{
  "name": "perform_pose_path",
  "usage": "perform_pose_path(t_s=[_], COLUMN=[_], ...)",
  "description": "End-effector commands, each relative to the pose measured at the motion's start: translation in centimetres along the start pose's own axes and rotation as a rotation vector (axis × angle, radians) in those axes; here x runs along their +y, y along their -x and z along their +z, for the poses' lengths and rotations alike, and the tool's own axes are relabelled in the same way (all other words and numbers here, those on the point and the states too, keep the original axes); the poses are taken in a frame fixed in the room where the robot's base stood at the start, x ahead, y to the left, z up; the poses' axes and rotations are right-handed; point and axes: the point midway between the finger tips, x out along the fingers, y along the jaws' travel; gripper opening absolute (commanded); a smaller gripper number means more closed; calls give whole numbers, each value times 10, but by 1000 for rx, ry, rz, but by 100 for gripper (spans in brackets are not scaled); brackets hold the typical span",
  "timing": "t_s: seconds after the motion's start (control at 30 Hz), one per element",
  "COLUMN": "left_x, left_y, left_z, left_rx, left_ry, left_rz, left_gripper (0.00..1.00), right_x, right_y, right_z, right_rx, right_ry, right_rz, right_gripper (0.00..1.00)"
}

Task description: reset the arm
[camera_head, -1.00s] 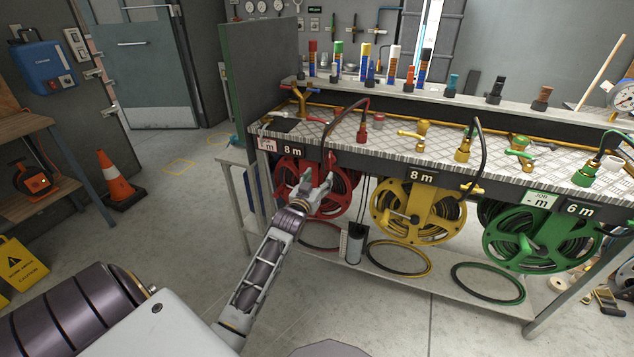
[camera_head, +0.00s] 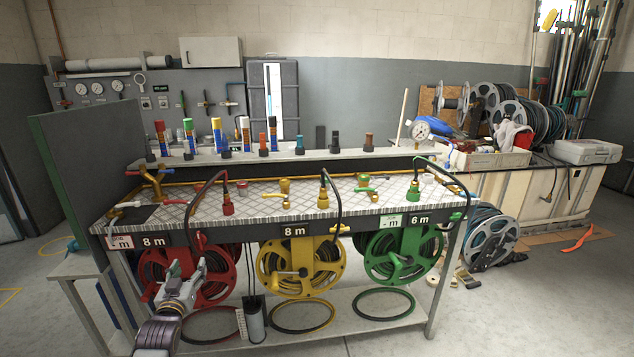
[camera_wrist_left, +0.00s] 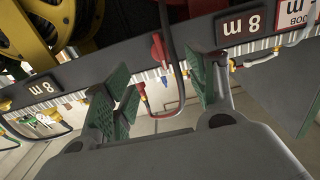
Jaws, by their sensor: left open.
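My left arm comes in at the lower left of the head view. Its gripper (camera_head: 186,278) is in front of the red hose reel (camera_head: 215,272), below the bench's front edge. In the left wrist view the two green-padded fingers (camera_wrist_left: 160,100) are spread apart, with nothing held between them. A red-handled valve and a looped dark hose (camera_wrist_left: 172,60) show beyond the fingers, near the bench edge. Whether the gripper touches the reel cannot be told. My right gripper is in neither view.
The bench (camera_head: 290,205) carries valves and hoses. A yellow reel (camera_head: 300,265) and a green reel (camera_head: 403,252) hang to the right of the red one. Floor at the lower right is clear.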

Motion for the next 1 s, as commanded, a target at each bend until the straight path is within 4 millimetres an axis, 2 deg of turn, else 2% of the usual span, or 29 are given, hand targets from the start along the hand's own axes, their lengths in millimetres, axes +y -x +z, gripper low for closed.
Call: perform_pose_path(t_s=[0.17,0.27,0.43,0.57,0.77,1.0], left_x=[-3,-6,-4,12,51,94], left_y=[1,3,12,23,60,126], left_z=[20,39,82,120,188,267], left_rx=[-90,-172,-344,-485,-719,-952], left_ry=[-32,-53,-85,-111,-160,-216], left_rz=[-13,-21,-21,8,85,184], left_gripper=[57,57,57,57,57,57], right_x=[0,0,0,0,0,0], right_y=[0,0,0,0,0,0], right_z=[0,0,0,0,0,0], right_rx=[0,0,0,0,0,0], right_ry=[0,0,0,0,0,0], right_rz=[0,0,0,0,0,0], right_gripper=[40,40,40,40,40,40])
